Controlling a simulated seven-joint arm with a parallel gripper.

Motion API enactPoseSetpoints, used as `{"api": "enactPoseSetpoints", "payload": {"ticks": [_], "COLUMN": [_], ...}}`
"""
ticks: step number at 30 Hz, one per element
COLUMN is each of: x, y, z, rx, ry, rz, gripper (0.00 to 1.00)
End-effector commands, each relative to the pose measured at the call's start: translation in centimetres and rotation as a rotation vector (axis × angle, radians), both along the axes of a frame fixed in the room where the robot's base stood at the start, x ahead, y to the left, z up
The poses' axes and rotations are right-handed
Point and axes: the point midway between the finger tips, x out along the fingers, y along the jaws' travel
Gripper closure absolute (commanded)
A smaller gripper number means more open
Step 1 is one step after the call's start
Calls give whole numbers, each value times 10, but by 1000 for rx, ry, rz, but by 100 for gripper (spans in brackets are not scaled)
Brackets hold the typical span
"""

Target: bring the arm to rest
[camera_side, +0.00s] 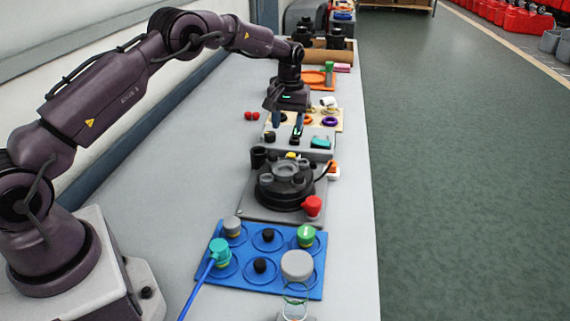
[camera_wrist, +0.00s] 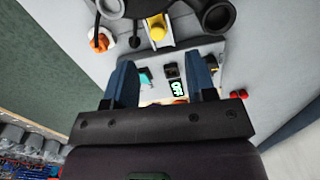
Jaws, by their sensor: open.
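My gripper (camera_side: 284,122) is at the end of my outstretched arm, above a light grey panel (camera_side: 289,143) in the side view. In the wrist view its two blue fingers (camera_wrist: 162,70) are apart with nothing between them that I can see held. Behind them lies the panel (camera_wrist: 212,50), with a lit green display (camera_wrist: 177,87), a dark switch (camera_wrist: 171,71) and a teal part (camera_wrist: 145,78). The fingers appear apart from the panel, but the exact height is hard to tell.
A dark round fixture (camera_side: 268,197) with a red knob (camera_side: 313,206) stands nearer the camera. A blue tray (camera_side: 243,285) holds several capped posts. Small rings and an orange tray (camera_side: 312,80) lie farther back. Bare bench (camera_side: 180,170) is free at left; two red knobs (camera_side: 252,116) sit there.

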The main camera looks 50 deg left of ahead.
Motion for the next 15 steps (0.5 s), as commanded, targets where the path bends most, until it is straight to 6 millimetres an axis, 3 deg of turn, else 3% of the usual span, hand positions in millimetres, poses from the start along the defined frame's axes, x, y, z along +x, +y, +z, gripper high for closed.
{"api": "enactPoseSetpoints", "payload": {"ticks": [2, 5, 11, 15], "x": [-15, -35, -83, -126], "y": [-5, -15, -47, -72], "z": [1, 21, 80, 119], "rx": [-9, -12, -7, 4], "ry": [21, 19, -24, -74], "rz": [-41, -107, -248, -347], "gripper": [49, 49, 49, 49]}}
